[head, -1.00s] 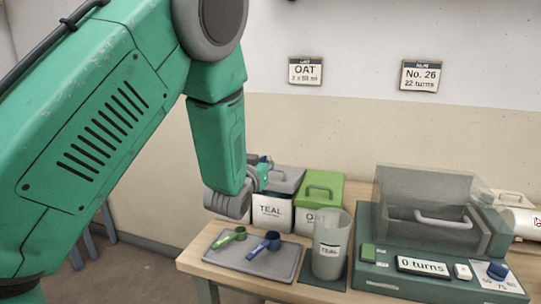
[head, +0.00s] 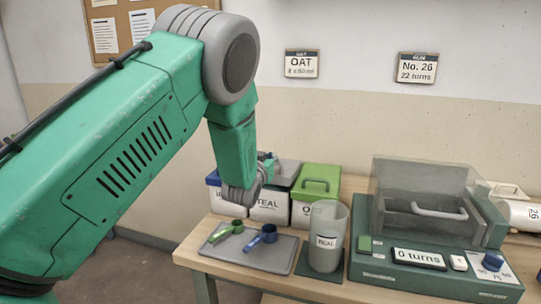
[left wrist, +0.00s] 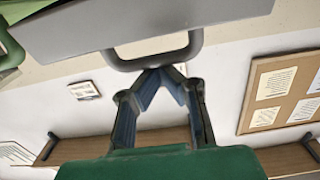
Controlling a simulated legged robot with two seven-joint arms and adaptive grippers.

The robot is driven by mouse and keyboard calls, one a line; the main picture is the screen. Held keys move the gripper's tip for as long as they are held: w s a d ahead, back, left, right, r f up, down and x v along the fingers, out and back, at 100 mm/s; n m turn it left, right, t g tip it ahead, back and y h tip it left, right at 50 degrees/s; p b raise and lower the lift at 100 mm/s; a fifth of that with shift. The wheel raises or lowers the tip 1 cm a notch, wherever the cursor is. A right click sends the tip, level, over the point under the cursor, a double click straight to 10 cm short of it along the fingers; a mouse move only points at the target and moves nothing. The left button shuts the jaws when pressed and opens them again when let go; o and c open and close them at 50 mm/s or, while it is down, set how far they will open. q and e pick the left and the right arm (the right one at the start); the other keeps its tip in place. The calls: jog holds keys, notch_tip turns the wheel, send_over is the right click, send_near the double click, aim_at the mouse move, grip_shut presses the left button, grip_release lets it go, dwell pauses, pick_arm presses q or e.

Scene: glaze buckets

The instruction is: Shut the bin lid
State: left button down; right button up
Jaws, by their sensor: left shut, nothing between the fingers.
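The TEAL bin (head: 268,207) is white with a grey lid (head: 289,172) and stands on the table, partly hidden by my left arm. I cannot tell from the head view how far the lid is tilted. In the left wrist view the grey lid (left wrist: 220,22) fills the top, with its loop handle (left wrist: 155,58) against the wall. My left gripper (head: 264,172) is at the bins; its fingertips (left wrist: 161,70) are together and empty, close to the handle. I cannot tell whether they touch it. My right gripper is not in view.
The green-lidded bin (head: 316,182) stands right of the TEAL bin, a blue-rimmed bin (head: 213,195) left. In front are a tray (head: 250,257) with green and blue scoops and a clear jug (head: 326,225). A green machine (head: 440,275) with a clear hood fills the right.

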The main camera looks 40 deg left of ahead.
pick_arm(q)
jog(key=f+b, duration=0.1)
jog(key=f, duration=0.1)
jog(key=s+f+b, duration=0.1)
jog(key=f, duration=0.1)
jog(key=shift+s+d, duration=0.2)
jog(key=shift+s+d+f, duration=0.1)
jog(key=shift+s+f, duration=0.05)
jog(key=shift+f, duration=0.05)
notch_tip(320, 180, up, 4)
jog(key=p, duration=0.2)
jog(key=shift+r+p, duration=0.1)
jog(key=shift+p, duration=0.3)
jog(key=f+v, duration=0.1)
jog(key=v, duration=0.7)
jog(key=shift+s+f, duration=0.2)
jog(key=shift+s, duration=0.15)
